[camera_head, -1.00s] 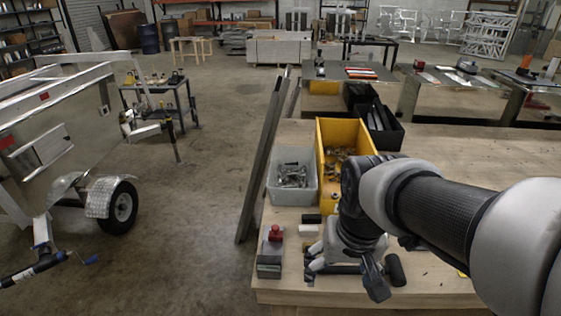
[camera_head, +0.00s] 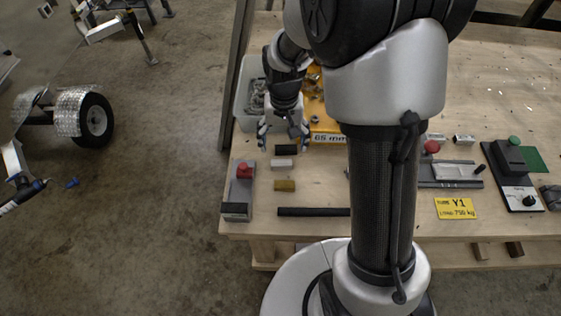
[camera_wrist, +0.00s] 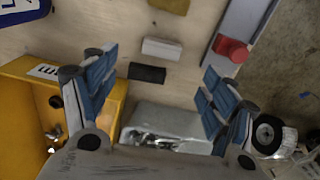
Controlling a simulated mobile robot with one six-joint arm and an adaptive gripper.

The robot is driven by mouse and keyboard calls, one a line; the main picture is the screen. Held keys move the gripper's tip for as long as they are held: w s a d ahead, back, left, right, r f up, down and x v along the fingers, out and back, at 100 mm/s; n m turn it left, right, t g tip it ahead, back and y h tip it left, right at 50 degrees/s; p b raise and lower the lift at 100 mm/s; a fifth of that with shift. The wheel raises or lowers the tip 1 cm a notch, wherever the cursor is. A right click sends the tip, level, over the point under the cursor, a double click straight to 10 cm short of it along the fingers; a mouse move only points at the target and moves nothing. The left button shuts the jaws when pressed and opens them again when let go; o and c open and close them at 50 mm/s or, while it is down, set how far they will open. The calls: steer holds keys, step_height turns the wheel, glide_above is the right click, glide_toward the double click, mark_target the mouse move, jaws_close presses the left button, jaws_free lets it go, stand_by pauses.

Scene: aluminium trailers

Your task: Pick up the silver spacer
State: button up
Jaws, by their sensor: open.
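The silver spacer (camera_head: 283,163) is a small pale block lying flat on the wooden bench. In the wrist view the silver spacer (camera_wrist: 162,47) lies just beyond a black block. My gripper (camera_head: 284,138) is above the bench near the grey bin, pointing down. The spacer shows beyond the fingertips, and no contact is visible.
A black block (camera_head: 286,150) and a brass block (camera_head: 284,185) lie either side of the spacer. A fixture with a red knob (camera_head: 244,171) is to the left. The yellow bin (camera_wrist: 102,101) and grey bin (camera_wrist: 169,118) are close to my fingers. A black bar (camera_head: 313,211) lies nearer.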

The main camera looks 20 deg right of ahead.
steer(key=b, duration=0.1)
glide_above(281, 164)
steer(key=f, duration=0.6)
steer(key=shift+d, duration=0.35)
steer(key=f, duration=0.1)
steer(key=f+b, duration=0.1)
steer(key=f, duration=0.1)
steer(key=f+b, duration=0.1)
steer(key=f, duration=0.1)
steer(key=shift+a, duration=0.25)
steer(key=c, duration=1.1)
steer(key=shift+o, duration=0.2)
steer(key=shift+r, duration=0.1)
